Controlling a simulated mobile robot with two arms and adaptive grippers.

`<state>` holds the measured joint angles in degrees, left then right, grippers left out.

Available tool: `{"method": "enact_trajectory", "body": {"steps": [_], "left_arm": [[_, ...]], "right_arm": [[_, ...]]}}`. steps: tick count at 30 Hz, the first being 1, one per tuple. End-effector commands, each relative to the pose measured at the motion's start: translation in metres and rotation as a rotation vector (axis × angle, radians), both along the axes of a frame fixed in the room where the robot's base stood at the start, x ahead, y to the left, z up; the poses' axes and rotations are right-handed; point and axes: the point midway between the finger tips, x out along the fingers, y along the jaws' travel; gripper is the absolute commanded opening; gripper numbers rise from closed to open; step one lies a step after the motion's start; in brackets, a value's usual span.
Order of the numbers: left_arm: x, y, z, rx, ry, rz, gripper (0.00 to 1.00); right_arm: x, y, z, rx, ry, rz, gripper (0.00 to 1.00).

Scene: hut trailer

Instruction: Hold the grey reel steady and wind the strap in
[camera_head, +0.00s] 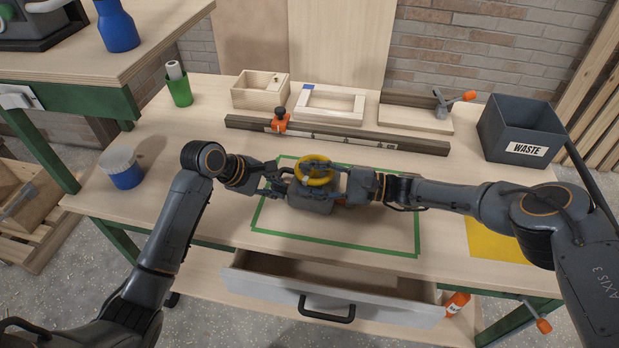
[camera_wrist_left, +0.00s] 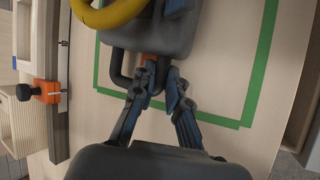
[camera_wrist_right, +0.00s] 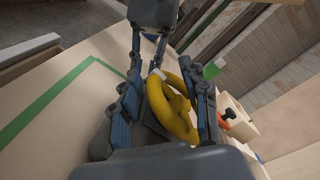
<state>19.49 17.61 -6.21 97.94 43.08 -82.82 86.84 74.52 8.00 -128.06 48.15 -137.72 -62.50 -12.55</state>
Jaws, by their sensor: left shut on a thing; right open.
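The grey reel (camera_head: 310,203) sits inside the green tape outline on the workbench, with a yellow ring-shaped handwheel (camera_head: 316,181) on top. My left gripper (camera_head: 275,181) is shut on the reel's dark loop handle; the left wrist view shows its fingers (camera_wrist_left: 160,78) meeting at that handle (camera_wrist_left: 118,75). My right gripper (camera_head: 335,180) is open at the yellow wheel. In the right wrist view the wheel (camera_wrist_right: 172,105) lies between its spread fingers; contact cannot be told. The strap is not clearly visible; a small orange patch shows beside the handle in the left wrist view.
An open drawer (camera_head: 400,303) juts out below the bench front. A long rail with an orange clamp (camera_head: 280,121) and wooden boxes stand behind. A waste bin (camera_head: 522,130) is at the back right, a blue-banded tub (camera_head: 124,175) at the left. The front tape area is clear.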

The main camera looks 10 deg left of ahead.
Motion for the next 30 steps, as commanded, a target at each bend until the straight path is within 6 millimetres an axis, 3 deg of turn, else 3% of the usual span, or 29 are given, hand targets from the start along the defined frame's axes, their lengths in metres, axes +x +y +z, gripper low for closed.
{"method": "enact_trajectory", "body": {"steps": [10, 15, 17, 30], "left_arm": [[-0.0003, 0.0002, -0.0007, 0.002, 0.001, -0.001, 0.0], [-0.0003, 0.0002, -0.0007, 0.002, 0.001, -0.001, 0.0], [-0.0003, 0.0002, -0.0007, 0.002, 0.001, -0.001, 0.0], [-0.0002, 0.0002, -0.0004, 0.002, 0.0, -0.001, 0.0]], "right_arm": [[-0.0001, 0.0034, -0.0001, 0.0, 0.0, 0.0, 0.43], [-0.0002, 0.0032, -0.0002, 0.0, 0.0, 0.0, 0.09], [-0.0002, 0.0032, -0.0003, 0.0, 0.0, 0.0, 0.0], [0.0, 0.0055, -0.0018, 0.004, 0.005, -0.082, 0.0]]}}
